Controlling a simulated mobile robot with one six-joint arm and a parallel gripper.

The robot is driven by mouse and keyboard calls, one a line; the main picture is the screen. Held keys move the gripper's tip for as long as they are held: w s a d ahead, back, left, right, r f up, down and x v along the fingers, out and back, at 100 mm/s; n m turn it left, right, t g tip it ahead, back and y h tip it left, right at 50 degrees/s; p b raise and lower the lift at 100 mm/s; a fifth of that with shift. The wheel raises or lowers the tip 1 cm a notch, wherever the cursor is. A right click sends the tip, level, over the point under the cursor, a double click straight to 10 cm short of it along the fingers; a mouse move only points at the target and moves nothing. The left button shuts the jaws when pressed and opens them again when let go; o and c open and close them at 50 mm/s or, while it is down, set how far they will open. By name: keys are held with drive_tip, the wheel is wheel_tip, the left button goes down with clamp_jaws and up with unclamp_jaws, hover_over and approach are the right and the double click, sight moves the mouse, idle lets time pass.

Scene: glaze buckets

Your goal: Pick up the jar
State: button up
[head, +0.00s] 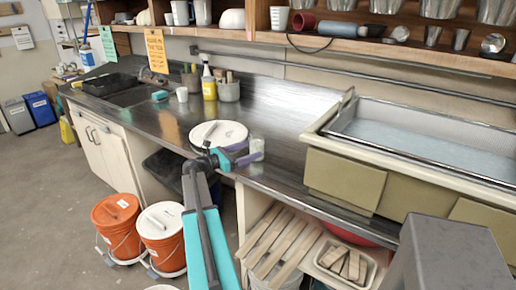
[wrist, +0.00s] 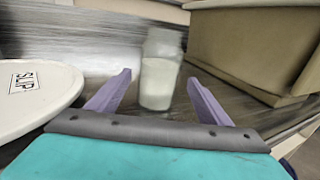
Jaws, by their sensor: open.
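The jar (wrist: 160,82) is small and clear with whitish contents, and stands upright on the metal counter. In the wrist view it is between and just beyond the tips of my gripper (wrist: 158,85), whose two purple fingers are spread open with nothing held. In the head view the jar (head: 257,147) stands near the counter's front edge, right by my gripper's purple fingers (head: 241,153), which partly overlap it. I cannot tell whether a finger touches it.
A white round lid (head: 219,132) marked "SLIP" lies just left of my gripper. A tan box-like sink side (head: 343,180) rises to the right. A yellow spray bottle (head: 209,86) stands farther back. The counter behind the jar (head: 275,105) is clear.

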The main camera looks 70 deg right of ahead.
sight(251, 149)
drive_tip(key=p+x, duration=0.1)
drive_tip(key=x, duration=0.2)
drive_tip(key=shift+d+r, duration=0.15)
drive_tip(key=shift+s+d, duration=0.4)
drive_tip(key=shift+d, duration=0.15)
drive_tip(key=c, duration=1.5)
drive_tip(key=shift+r, duration=0.3)
drive_tip(key=shift+r+b, duration=0.4)
drive_tip(key=shift+r, duration=1)
drive_tip(key=shift+r+b+v, duration=0.25)
drive_tip(key=shift+b+v, duration=0.2)
drive_tip(key=shift+v, duration=2.2)
drive_tip(key=shift+r+b+v, duration=0.25)
drive_tip(key=shift+b+v, duration=0.2)
drive_tip(key=shift+v, duration=2.2)
drive_tip(key=shift+r+b+v, duration=0.25)
drive_tip(key=shift+b+v, duration=0.2)
drive_tip(key=shift+v, duration=2.2)
drive_tip(key=shift+w, duration=0.2)
